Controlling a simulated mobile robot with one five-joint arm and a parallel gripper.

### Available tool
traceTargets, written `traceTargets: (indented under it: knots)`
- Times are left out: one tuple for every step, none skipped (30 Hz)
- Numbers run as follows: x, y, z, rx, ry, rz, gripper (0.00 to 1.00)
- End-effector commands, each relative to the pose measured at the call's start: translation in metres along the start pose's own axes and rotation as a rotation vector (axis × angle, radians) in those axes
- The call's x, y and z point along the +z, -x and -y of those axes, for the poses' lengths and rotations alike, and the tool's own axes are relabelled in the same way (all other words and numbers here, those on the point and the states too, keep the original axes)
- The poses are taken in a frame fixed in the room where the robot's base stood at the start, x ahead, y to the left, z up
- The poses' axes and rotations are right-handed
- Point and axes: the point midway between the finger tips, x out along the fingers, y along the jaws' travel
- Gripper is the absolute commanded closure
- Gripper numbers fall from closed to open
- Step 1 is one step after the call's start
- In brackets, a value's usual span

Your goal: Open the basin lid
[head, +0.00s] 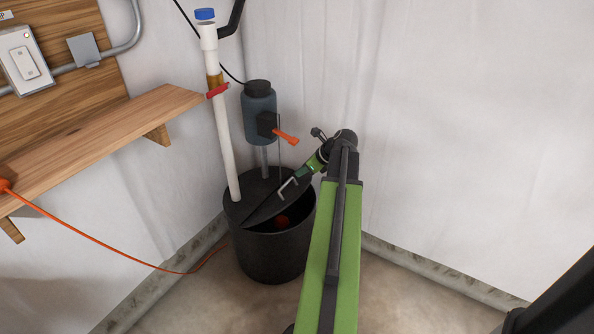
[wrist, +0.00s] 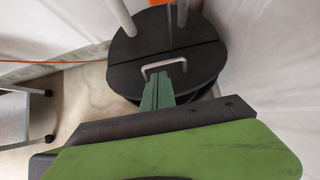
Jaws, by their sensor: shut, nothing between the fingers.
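The black basin (head: 272,258) stands in the corner with a round black lid split by a straight seam. The lid's back half (head: 258,184) lies flat around the pipes. The front half (head: 268,206) is tilted up partway, and the basin's dark inside shows below it with a red-orange thing (head: 283,220). A pale bar handle (head: 287,187) sits on the front half and also shows in the wrist view (wrist: 147,70). My gripper (head: 299,174) is shut and empty, with its green fingertips (wrist: 172,64) at the handle; I cannot tell if they touch.
A white pipe (head: 226,140) and a grey-blue pump unit (head: 259,115) with an orange lever (head: 287,137) rise behind the lid. A wooden shelf (head: 110,135) is on the left wall. An orange cord (head: 110,250) runs towards the basin. The floor right of the basin is clear.

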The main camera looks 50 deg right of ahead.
Motion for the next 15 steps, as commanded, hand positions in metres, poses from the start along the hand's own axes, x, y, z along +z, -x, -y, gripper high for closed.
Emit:
traceTargets:
  knots:
    - [0.001, 0.000, -0.001, 0.001, 0.001, 0.000, 1.00]
    - [0.000, 0.000, -0.001, 0.002, 0.007, 0.000, 1.00]
    - [0.002, -0.001, -0.004, 0.008, 0.023, 0.010, 1.00]
    - [0.006, -0.001, -0.009, 0.018, 0.036, 0.028, 1.00]
    - [0.011, 0.000, -0.015, 0.031, 0.050, 0.056, 1.00]
    - [0.013, -0.002, -0.025, 0.047, 0.063, 0.106, 1.00]
    - [0.005, -0.008, -0.029, 0.053, 0.066, 0.139, 1.00]
    - [0.000, -0.010, -0.032, 0.057, 0.068, 0.173, 1.00]
    - [-0.007, -0.013, -0.034, 0.059, 0.065, 0.210, 1.00]
    - [-0.013, -0.015, -0.034, 0.058, 0.063, 0.235, 1.00]
    - [-0.020, -0.016, -0.034, 0.055, 0.058, 0.257, 1.00]
    - [-0.029, -0.018, -0.034, 0.051, 0.049, 0.282, 1.00]
    - [-0.036, -0.019, -0.032, 0.047, 0.040, 0.297, 1.00]
    - [-0.041, -0.020, -0.031, 0.043, 0.034, 0.308, 1.00]
    - [-0.051, -0.022, -0.028, 0.034, 0.024, 0.313, 1.00]
